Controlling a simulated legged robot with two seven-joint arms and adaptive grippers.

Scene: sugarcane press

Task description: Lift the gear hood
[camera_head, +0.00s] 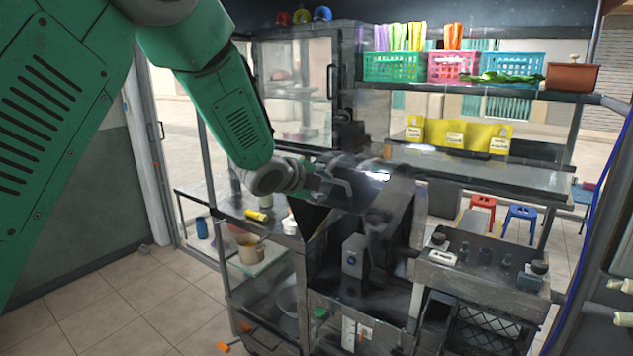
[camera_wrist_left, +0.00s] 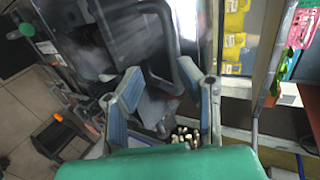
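The sugarcane press stands in the middle of the head view, with a dark metal gear hood (camera_head: 372,180) on top that catches a bright highlight. Its exact outline is hard to tell. My left gripper (camera_head: 334,187) is at the hood's left side. In the left wrist view the two fingers of the left gripper (camera_wrist_left: 168,88) are spread apart. A dark bent bar, which looks like a handle (camera_wrist_left: 188,72), shows between and just beyond the fingertips. I cannot tell whether a finger touches it. My right gripper is not in view.
A glass cabinet (camera_head: 298,85) stands behind the press. A shelf (camera_head: 450,91) with coloured baskets is at the back right. A metal counter (camera_head: 480,279) with small dark items is right of the press. A lower glass shelf (camera_head: 256,262) holds a beige pot (camera_head: 249,250). Tiled floor is open at lower left.

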